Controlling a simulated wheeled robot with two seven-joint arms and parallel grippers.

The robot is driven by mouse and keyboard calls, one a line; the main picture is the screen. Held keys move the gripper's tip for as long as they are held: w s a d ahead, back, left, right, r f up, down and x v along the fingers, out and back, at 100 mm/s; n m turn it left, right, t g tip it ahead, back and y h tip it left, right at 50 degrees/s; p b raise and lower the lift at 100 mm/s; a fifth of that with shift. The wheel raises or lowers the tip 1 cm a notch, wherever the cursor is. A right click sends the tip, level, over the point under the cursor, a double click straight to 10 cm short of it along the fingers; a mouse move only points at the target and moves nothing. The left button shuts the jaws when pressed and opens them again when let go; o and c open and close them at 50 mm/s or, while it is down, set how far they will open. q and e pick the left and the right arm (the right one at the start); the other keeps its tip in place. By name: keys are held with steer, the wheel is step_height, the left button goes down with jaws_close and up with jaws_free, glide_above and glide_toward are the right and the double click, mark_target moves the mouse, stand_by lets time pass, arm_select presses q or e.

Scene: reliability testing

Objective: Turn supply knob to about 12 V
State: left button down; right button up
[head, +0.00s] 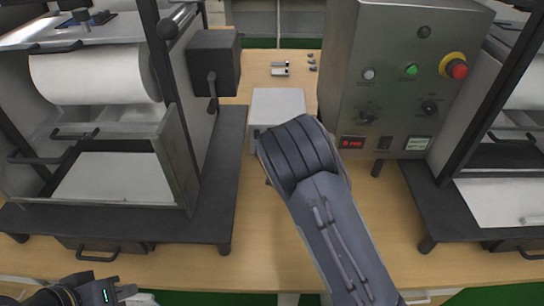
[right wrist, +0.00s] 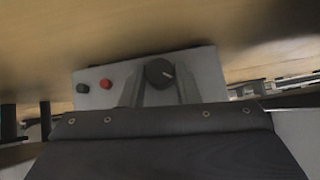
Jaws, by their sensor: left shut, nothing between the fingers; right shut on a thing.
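The supply is a small light grey box (head: 278,102) on the table, partly hidden behind my right arm in the head view. In the right wrist view its grey face (right wrist: 207,68) carries a black round knob (right wrist: 159,71) with a pale pointer line. A red terminal (right wrist: 105,83) and a black terminal (right wrist: 83,88) sit left of the knob. My right gripper (right wrist: 160,86) is shut on the knob, one finger on each side. The head view hides these fingers. My left gripper (head: 125,292) is shut and empty at the bottom left, away from the supply.
A grey control cabinet (head: 395,60) stands to the right, with buttons, dials, a red emergency stop (head: 457,69) and a small red display (head: 352,142), too small to read surely. Framed machines with white rolls (head: 95,78) flank the table. Small metal parts (head: 281,69) lie behind the supply.

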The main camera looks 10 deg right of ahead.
steer(key=m+t+y+b, duration=0.1)
steer(key=y+b, duration=0.1)
steer(key=b, duration=0.6)
steer(key=m+y+b, duration=0.2)
steer(key=b, duration=0.7)
steer(key=d+f+m+t+y+b, duration=0.1)
steer(key=y+b, duration=0.2)
steer(key=b, duration=0.6)
steer(key=shift+s+d+f+t, duration=0.1)
steer(key=shift+t, duration=0.2)
steer(key=shift+r+m+b, duration=0.25)
steer(key=shift+m+b, duration=0.05)
steer(key=shift+b, duration=0.6)
steer(key=o, duration=1)
steer(key=shift+c, duration=0.2)
steer(key=v, duration=0.7)
steer(key=shift+s+d+p, duration=0.2)
steer(key=shift+s+p, duration=0.1)
steer(key=shift+s, duration=0.1)
